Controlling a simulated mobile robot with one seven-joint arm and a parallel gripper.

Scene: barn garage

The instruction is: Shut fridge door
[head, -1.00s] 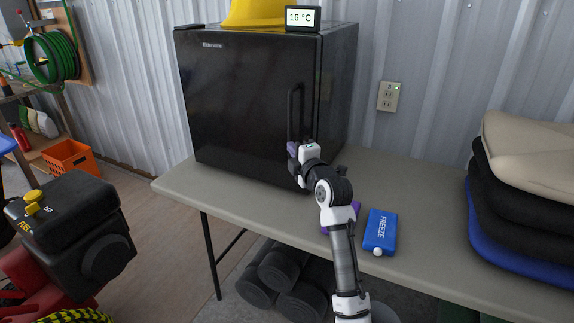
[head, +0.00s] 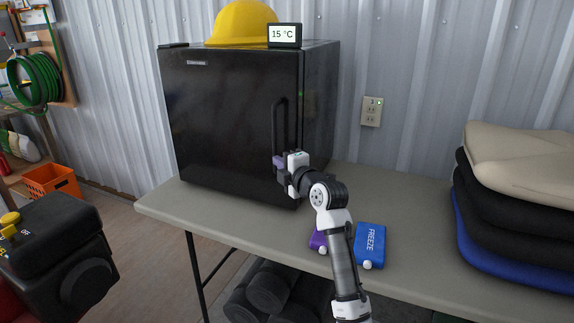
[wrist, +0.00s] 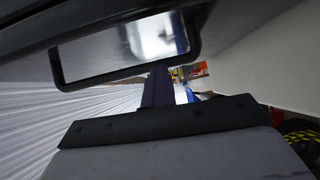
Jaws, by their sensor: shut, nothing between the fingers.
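The black mini fridge (head: 320,110) stands on the table in the head view. Its door (head: 225,120) faces front and looks flush or nearly flush with the body; I cannot tell whether a thin gap is left. The dark loop handle (head: 279,112) is near the door's right edge and crosses the top of the wrist view (wrist: 125,87). My gripper (head: 279,162) is shut and empty at the handle's lower end, close to the door. In the wrist view the shut fingers (wrist: 158,88) reach the handle's edge; contact is unclear.
A display (head: 284,35) reading 15 °C and a yellow hard hat (head: 240,22) sit on the fridge. A blue freeze pack (head: 370,245) and a purple one (head: 317,240) lie on the table (head: 170,207) by my arm. Stacked cushions (head: 515,210) stand at right.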

